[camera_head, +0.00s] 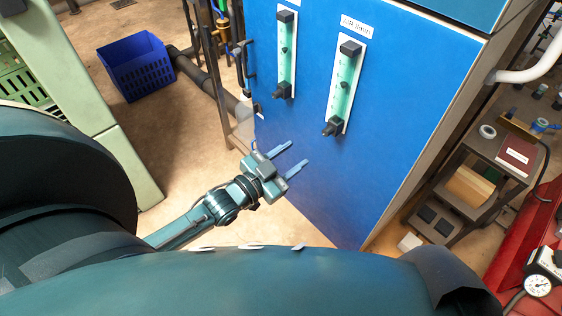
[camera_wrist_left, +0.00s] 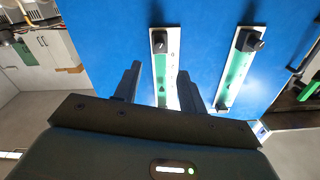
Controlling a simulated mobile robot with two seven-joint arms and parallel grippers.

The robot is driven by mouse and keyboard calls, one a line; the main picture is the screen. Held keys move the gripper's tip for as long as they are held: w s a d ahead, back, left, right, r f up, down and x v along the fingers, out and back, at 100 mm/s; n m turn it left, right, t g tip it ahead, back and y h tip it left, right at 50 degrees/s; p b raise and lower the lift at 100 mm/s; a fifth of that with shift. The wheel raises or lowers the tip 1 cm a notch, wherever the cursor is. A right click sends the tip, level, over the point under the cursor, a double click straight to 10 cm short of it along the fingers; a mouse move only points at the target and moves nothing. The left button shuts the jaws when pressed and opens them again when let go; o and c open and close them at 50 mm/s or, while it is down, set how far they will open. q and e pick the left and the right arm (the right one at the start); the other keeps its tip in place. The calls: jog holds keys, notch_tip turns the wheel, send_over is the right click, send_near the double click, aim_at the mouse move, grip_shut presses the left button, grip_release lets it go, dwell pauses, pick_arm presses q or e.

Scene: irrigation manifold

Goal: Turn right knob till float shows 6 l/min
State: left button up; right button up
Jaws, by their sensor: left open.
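Two upright flowmeters are mounted on the blue panel (camera_head: 385,110). The right flowmeter (camera_head: 347,75) has a green tube with a dark float (camera_head: 344,85) around mid-height; its scale is too small to read. Its black right knob (camera_head: 332,127) sits at the lower end. My left gripper (camera_head: 298,153) is open and empty, below and left of this knob and apart from it. In the left wrist view, which appears upside down, the open fingers (camera_wrist_left: 160,70) frame the right flowmeter, with its knob (camera_wrist_left: 159,42) beyond them. My right gripper is not in view.
The left flowmeter (camera_head: 287,45) with its own knob (camera_head: 282,91) is close beside the right one. A blue crate (camera_head: 137,66) stands on the floor at left. A shelf with small items (camera_head: 470,185) is right of the cabinet. The panel below the knobs is clear.

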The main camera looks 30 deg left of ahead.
pick_arm(q)
jog(key=shift+v, duration=1.65)
